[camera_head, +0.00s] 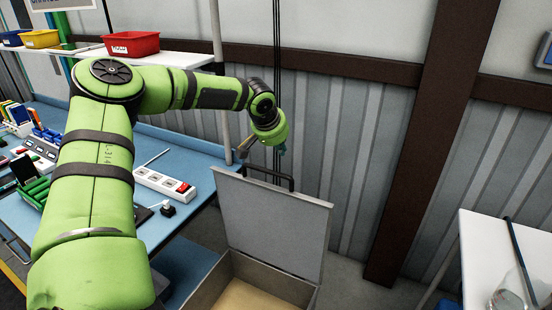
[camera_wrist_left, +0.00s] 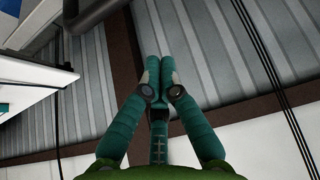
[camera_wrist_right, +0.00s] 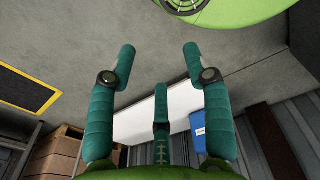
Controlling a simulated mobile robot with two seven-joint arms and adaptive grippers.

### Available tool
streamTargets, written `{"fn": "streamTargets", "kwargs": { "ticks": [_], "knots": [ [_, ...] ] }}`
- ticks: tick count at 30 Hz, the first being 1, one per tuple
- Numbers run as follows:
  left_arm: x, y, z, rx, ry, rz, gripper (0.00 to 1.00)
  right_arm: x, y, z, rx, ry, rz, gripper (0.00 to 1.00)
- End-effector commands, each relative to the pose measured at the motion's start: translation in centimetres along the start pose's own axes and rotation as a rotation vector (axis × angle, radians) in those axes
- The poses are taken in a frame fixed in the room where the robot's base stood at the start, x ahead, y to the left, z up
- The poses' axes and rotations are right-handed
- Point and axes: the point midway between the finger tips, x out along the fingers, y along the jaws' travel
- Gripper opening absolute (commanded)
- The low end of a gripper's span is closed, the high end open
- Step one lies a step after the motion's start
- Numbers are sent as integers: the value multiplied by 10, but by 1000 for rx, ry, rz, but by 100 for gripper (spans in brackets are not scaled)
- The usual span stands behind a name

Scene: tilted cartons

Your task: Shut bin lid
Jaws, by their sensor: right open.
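The grey bin (camera_head: 213,281) stands on the floor right of the blue workbench, with a tan bottom inside. Its lid (camera_head: 275,220) is open and stands nearly upright at the back of the bin. A dark handle (camera_head: 268,171) is on the lid's top edge. My left gripper (camera_head: 281,150) is just above and behind the handle, mostly hidden by its own wrist. In the left wrist view, its teal fingers (camera_wrist_left: 160,62) are together with nothing visible between them. My right gripper (camera_wrist_right: 158,50) is open and empty in the right wrist view, away from the bin.
The blue workbench (camera_head: 85,215) at left holds a power strip (camera_head: 160,185) and small tools. Red (camera_head: 131,43) and yellow (camera_head: 40,38) trays sit on the shelf above. A corrugated wall (camera_head: 350,150) is behind the lid. A white table (camera_head: 480,250) with a glass is at right.

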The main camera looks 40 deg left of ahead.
Motion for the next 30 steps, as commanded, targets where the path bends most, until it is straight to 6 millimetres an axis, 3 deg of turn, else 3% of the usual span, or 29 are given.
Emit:
{"fn": "streamTargets", "kwargs": {
  "ticks": [7, 18, 30],
  "knots": [
    [29, 0, 0, 1, -3, -2, 0, -11, 1, -14, -2, 23, 1, 50],
    [15, 0, 33, 0, -1, 0, 0, -31, -2, -15, -2, 22, -3, 50],
    [15, 0, 38, -1, 0, 0, 0, -31, -3, -11, -2, 15, -5, 50]
  ]
}}
